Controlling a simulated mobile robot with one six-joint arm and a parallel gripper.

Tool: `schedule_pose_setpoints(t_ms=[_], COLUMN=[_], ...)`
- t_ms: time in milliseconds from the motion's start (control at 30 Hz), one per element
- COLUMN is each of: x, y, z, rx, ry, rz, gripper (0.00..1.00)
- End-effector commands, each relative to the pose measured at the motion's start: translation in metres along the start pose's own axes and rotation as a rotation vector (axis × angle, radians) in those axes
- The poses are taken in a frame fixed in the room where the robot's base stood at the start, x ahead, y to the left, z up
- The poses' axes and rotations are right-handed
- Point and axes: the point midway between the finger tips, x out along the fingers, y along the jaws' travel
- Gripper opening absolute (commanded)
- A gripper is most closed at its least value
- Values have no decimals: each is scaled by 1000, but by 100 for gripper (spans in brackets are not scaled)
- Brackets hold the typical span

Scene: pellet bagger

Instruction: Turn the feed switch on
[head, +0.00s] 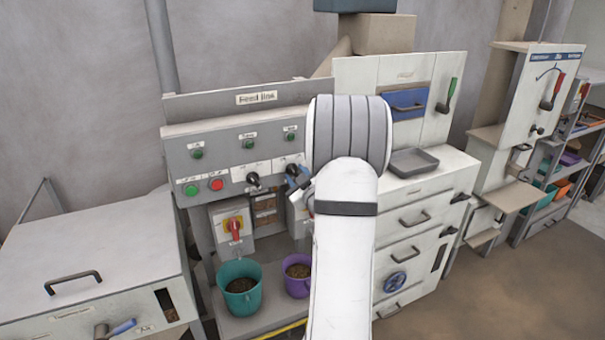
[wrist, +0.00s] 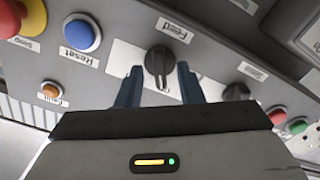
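The feed switch (wrist: 158,62) is a black rotary knob on a grey panel. A tilted "Feed" label sits beside it in the wrist view. Its raised grip bar stands close to upright in that picture. My gripper (wrist: 158,71) is open, with one blue finger on each side of the knob and a narrow gap visible to each. I cannot tell whether the fingertips are level with the knob in depth. In the head view my gripper (head: 297,178) is at the right part of the control panel (head: 230,150), and my arm hides much of that area.
Another black knob (wrist: 235,92) is beside the feed switch. A blue reset button (wrist: 82,34), a red stop button (wrist: 22,16) and an orange light (wrist: 50,90) are on the other side. Teal (head: 240,285) and purple (head: 298,277) buckets stand below the panel.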

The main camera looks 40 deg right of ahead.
Motion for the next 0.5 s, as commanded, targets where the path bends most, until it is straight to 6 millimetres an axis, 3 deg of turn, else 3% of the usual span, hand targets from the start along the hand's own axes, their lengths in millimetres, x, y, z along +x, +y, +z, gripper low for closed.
schedule_pose_setpoints(t_ms=[67, 500], x=[0, -1], y=[0, 1], z=[0, 0], rx=[0, 0], ry=[0, -1], rz=[0, 2], gripper=[34, 0])
